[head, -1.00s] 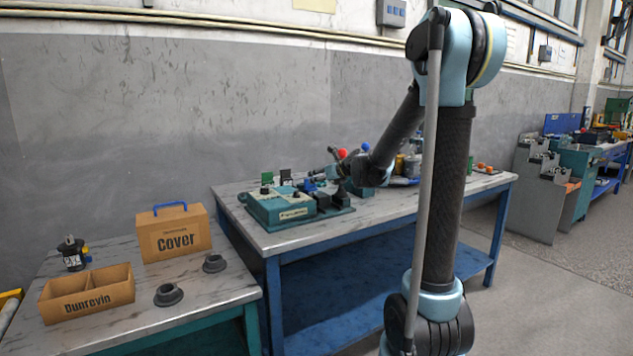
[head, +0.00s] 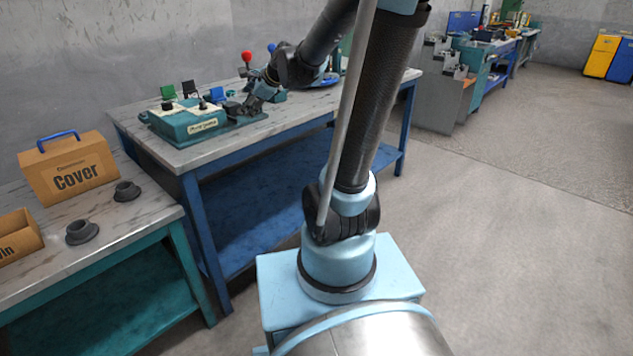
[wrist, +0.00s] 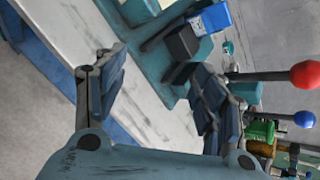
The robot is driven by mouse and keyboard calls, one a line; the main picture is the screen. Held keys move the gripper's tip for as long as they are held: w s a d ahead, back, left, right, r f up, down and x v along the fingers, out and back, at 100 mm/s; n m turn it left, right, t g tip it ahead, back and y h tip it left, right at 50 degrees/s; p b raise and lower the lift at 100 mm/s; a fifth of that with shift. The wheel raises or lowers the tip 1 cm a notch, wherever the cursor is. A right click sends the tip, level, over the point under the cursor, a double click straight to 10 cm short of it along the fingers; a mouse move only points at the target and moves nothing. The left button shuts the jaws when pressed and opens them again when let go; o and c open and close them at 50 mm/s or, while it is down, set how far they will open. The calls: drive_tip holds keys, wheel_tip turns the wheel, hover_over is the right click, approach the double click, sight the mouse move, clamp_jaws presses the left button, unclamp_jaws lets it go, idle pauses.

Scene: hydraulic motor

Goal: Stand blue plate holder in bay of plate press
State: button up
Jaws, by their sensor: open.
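A small blue piece, which looks like the blue plate holder (head: 217,95), stands at the right end of the teal machine (head: 190,120) on the blue-framed bench. In the wrist view the blue holder (wrist: 215,17) is at the top, beside a black block (wrist: 183,43). I take the teal machine for the plate press; its bay cannot be made out. My gripper (head: 246,108) is just right of the machine, low over the bench. In the wrist view my gripper (wrist: 165,95) is open and empty, fingers apart, with the blue holder beyond the fingertips.
A red-ball lever (wrist: 305,74) and a blue-ball lever (wrist: 304,119) stand to the right in the wrist view. A Cover box (head: 70,172) sits on the left bench. Floor at right is clear.

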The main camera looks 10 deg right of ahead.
drive_tip(key=s+d+f+n+g+h, duration=0.2)
drive_tip(key=s+d+f+n, duration=0.3)
drive_tip(key=s, duration=0.5)
drive_tip(key=s+d+f+n+g+h, duration=0.2)
drive_tip(key=s+d+f+n, duration=0.3)
drive_tip(key=s+n, duration=0.3)
drive_tip(key=s+d+f+n+g+h, duration=0.2)
drive_tip(key=s+d+f+n, duration=0.3)
drive_tip(key=s, duration=0.8)
drive_tip(key=shift+s+d+n, duration=0.2)
drive_tip(key=shift+d+n, duration=0.1)
drive_tip(key=shift+n, duration=0.6)
drive_tip(key=shift+w+f, duration=0.25)
drive_tip(key=shift+w, duration=0.3)
